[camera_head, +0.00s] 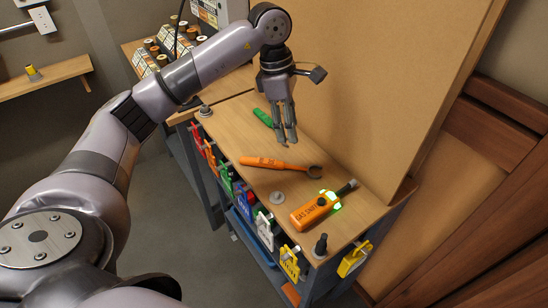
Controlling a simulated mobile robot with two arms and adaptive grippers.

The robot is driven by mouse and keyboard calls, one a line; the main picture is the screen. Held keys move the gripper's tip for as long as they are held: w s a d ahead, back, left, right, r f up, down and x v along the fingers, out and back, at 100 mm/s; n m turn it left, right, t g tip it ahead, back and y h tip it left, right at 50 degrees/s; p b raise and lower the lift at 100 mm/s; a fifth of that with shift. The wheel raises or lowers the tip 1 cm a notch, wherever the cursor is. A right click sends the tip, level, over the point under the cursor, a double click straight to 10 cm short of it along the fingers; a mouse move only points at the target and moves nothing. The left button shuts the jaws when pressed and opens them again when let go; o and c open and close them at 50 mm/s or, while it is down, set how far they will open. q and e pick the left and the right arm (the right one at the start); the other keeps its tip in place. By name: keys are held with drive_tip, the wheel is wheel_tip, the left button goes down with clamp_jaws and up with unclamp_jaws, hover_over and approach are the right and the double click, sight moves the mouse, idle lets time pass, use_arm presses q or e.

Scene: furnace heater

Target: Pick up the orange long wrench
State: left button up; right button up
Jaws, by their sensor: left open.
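The orange long wrench (279,165) lies flat on the wooden top of a narrow workbench (228,131). Its handle points left and its dark open jaw points right. My left gripper (287,139) hangs above the bench, fingers pointing down, open and empty. In the picture it is just above the wrench and apart from it. My right gripper is not in view.
A green-handled tool (263,117) lies beside my left gripper's fingers. An orange gas detector (316,210) with green lights lies to the right of the wrench. Coloured tags (240,195) hang along the bench's front edge. A large brown board (375,85) stands behind.

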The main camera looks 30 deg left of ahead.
use_arm(q)
drive_tip(key=a+r+y, duration=0.2)
drive_tip(key=a, duration=0.4)
drive_tip(key=p, duration=0.3)
hover_over(268, 161)
drive_tip(key=shift+n, duration=0.3)
drive_tip(key=f, duration=1.2)
drive_tip(key=shift+s, duration=0.2)
drive_tip(key=shift+f, duration=0.25)
wheel_tip(268, 161, down, 4)
drive_tip(key=shift+w+r+p, duration=0.1)
drive_tip(key=shift+r+p, duration=0.05)
drive_tip(key=shift+p, duration=1)
drive_tip(key=shift+f, duration=0.5)
clamp_jaws()
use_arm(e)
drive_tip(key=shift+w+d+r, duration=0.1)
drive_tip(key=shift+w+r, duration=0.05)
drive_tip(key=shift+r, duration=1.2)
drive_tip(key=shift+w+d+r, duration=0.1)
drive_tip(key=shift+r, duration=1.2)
use_arm(q)
drive_tip(key=shift+r, duration=0.1)
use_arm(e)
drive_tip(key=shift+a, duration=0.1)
